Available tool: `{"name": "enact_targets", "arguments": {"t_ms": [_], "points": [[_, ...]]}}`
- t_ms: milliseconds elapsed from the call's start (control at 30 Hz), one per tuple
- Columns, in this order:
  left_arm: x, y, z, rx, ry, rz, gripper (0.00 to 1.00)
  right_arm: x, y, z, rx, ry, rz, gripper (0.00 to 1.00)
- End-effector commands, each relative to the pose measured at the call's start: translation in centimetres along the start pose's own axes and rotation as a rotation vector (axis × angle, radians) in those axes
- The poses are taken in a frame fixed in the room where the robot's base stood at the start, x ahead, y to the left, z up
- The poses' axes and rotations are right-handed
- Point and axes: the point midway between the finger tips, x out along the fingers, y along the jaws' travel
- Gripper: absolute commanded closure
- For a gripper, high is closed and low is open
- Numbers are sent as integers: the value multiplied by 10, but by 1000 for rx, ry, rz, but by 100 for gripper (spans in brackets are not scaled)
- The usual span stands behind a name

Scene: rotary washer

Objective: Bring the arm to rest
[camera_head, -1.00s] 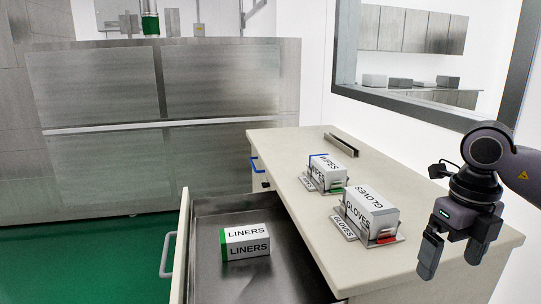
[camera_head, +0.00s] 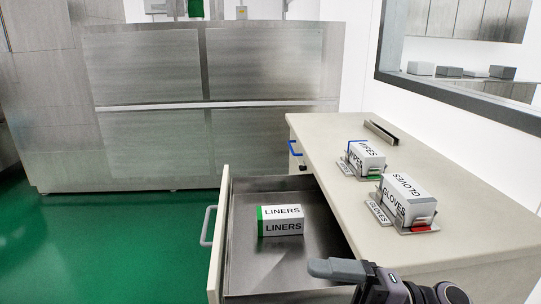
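My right arm comes in at the bottom right, and its gripper (camera_head: 340,280) is low over the near right edge of the open drawer (camera_head: 224,215). One grey finger shows from the side, so I cannot tell whether it is open or shut. Nothing shows held in it. A white and green LINERS box (camera_head: 282,222) lies inside the drawer, apart from the gripper. My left gripper is not in view.
The cream counter (camera_head: 465,225) carries a GLOVES box (camera_head: 408,200) and a WIPES box (camera_head: 366,158) in metal holders, with a dark metal bar (camera_head: 381,132) behind. A large steel machine (camera_head: 150,110) stands at the back. Green floor (camera_head: 120,240) is clear at left.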

Motion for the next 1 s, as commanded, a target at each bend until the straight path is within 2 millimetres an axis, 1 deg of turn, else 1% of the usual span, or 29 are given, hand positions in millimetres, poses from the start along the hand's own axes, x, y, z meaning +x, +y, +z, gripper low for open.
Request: {"name": "enact_targets", "arguments": {"t_ms": [33, 133, 167, 267, 367, 467, 500, 567, 600, 667, 700, 733, 800, 833, 900, 1000], "points": [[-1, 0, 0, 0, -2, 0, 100, 0, -1, 5, 73, -71, 100, 0], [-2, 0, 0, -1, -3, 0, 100, -9, -6, 21, 214, -236, 272, 0], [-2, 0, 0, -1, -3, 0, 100, -14, -10, 26, 260, -289, 318, 0], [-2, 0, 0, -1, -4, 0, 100, -35, -30, 43, 420, -479, 449, 0], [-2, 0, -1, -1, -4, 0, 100, -63, -65, 54, 598, -682, 549, 0], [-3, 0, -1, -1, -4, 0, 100, -95, -113, 53, 790, -894, 616, 0], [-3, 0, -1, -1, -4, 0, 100, -108, -134, 49, 869, -979, 633, 0], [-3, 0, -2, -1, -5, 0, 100, -126, -168, 38, 991, -1102, 649, 0], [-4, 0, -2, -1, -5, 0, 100, -137, -190, 28, 1069, -1180, 654, 0], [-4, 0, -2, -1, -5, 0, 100, -150, -220, 11, 1178, -1283, 653, 0], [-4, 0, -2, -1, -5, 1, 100, -158, -238, -1, 1245, -1343, 648, 0], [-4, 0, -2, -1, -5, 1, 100, -162, -249, -10, 1289, -1382, 644, 0], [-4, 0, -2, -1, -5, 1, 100, -170, -271, -28, 1374, -1453, 632, 0], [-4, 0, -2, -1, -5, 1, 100, -172, -277, -35, 1402, -1476, 626, 0], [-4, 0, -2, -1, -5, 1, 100, -176, -288, -46, 1449, -1513, 618, 0], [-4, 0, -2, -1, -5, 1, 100, -178, -295, -53, 1480, -1537, 611, 0]]}}
